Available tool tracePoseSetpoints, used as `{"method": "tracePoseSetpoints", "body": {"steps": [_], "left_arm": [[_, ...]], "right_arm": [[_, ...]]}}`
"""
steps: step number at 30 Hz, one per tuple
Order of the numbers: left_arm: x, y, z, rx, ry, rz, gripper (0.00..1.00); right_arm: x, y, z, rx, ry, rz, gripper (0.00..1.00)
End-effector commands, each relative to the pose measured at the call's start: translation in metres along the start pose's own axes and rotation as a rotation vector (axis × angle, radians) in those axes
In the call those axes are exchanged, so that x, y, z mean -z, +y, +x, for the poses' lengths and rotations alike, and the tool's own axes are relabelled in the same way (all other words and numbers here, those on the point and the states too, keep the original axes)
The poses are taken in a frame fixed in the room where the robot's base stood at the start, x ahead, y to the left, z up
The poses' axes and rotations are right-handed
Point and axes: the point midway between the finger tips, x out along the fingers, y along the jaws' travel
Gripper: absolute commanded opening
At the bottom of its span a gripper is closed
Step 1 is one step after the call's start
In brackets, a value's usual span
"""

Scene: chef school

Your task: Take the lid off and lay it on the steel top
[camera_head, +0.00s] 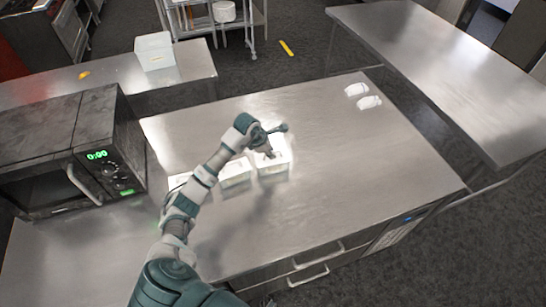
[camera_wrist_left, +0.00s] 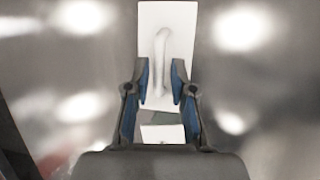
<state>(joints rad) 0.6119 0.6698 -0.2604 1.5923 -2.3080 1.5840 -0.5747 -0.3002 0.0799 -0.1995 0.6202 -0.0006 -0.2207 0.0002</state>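A white lidded container (camera_head: 274,168) stands on the steel top (camera_head: 330,185), and a second white container (camera_head: 235,175) stands just left of it. In the left wrist view a white lid (camera_wrist_left: 178,20) with a raised bar handle (camera_wrist_left: 161,50) lies ahead of my gripper. My left gripper (camera_head: 268,152) is above the right-hand container. It also shows in the left wrist view (camera_wrist_left: 160,85), fingers apart, with the handle lined up with the gap between them. I cannot tell whether the fingers touch anything. My right gripper is not in view.
Two small white pieces (camera_head: 362,96) lie at the back right of the steel top. A microwave (camera_head: 60,145) stands at the left. A white bin (camera_head: 154,52) is on the rear counter. The middle and right of the steel top are clear.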

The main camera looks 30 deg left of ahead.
Motion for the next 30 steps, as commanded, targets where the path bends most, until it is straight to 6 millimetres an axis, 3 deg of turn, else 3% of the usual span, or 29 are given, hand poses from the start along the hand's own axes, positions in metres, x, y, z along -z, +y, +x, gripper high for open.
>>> {"method": "tracePoseSetpoints", "body": {"steps": [4,11,12,15,30], "left_arm": [[-0.001,0.001,0.016,0.0,-0.002,-0.002,0.24],[0.0,0.001,0.02,-0.002,0.0,0.0,0.24],[0.0,0.001,0.02,-0.002,0.0,0.0,0.21],[0.0,0.001,0.02,-0.001,0.0,0.0,0.0],[-0.003,0.002,0.014,-0.003,-0.002,0.001,0.0]], "right_arm": [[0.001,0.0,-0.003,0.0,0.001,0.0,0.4],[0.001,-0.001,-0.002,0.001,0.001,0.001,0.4],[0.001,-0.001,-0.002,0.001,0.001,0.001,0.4],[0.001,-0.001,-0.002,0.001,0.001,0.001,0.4],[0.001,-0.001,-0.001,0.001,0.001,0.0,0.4]]}}
